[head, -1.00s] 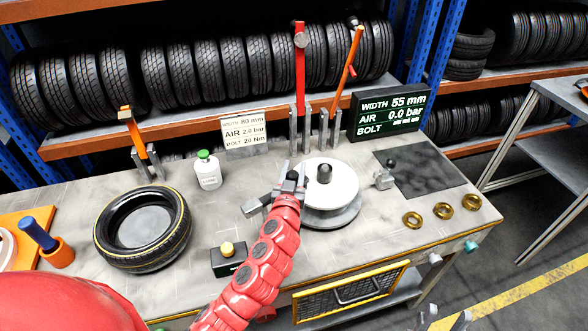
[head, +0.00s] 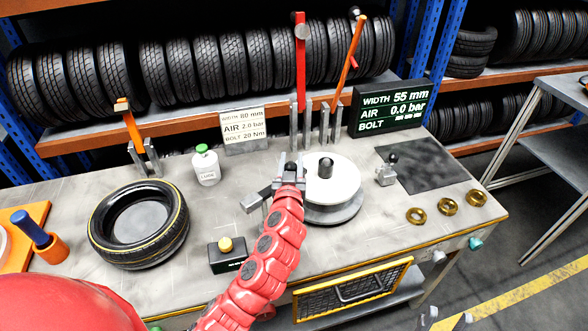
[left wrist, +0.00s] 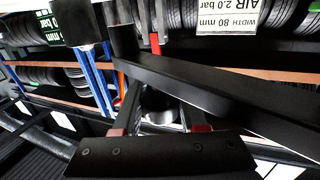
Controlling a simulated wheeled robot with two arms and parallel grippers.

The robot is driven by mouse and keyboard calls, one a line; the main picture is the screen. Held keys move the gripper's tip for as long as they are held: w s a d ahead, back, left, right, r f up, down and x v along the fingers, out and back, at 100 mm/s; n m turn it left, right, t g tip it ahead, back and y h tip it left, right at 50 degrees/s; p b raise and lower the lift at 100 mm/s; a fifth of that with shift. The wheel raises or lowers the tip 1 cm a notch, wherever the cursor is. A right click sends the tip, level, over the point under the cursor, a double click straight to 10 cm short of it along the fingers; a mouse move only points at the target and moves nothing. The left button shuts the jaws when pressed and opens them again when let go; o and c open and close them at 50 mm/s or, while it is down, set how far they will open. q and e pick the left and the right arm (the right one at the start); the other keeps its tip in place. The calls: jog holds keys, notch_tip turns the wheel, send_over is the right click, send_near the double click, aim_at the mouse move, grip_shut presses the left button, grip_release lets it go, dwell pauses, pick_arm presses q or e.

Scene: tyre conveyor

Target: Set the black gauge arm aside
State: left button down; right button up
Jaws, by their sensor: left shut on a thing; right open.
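The black gauge arm (head: 264,194) shows in the head view as a dark bar with a grey end block, just left of the white-topped round hub (head: 342,181). In the left wrist view the black arm (left wrist: 225,97) runs diagonally across the picture, close to the camera. My left gripper (head: 290,174) is shut on the gauge arm at the hub's left side. Its fingers hide part of the arm, and I cannot tell whether the arm touches the hub. My right gripper (head: 446,319) is open, partly cut off at the bottom edge, apart from the bench.
A tyre (head: 139,222) lies at the bench's left. A white bottle (head: 206,167) and a black box with a yellow button (head: 227,254) stand between it and my left arm. Upright holders with red and orange levers stand behind the hub. Gold rings (head: 447,207) lie at the right.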

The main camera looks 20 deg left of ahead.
pick_arm(q)
jog(key=s+a+n+g+y+b, duration=0.2)
jog(key=a+n+g+y+b, duration=0.4)
jog(key=a+n+g+b, duration=0.1)
jog(key=s+a+n+g+y+b, duration=0.3)
jog(key=a+n+g+y+b, duration=0.4)
jog(key=g+b, duration=0.4)
jog(key=shift+n+g+b, duration=0.3)
jog(key=shift+n+b, duration=0.6)
jog(key=shift+b, duration=0.5)
jog(key=shift+s, duration=0.1)
jog(key=shift+c, duration=2.3)
grip_release()
jog(key=shift+a, duration=0.1)
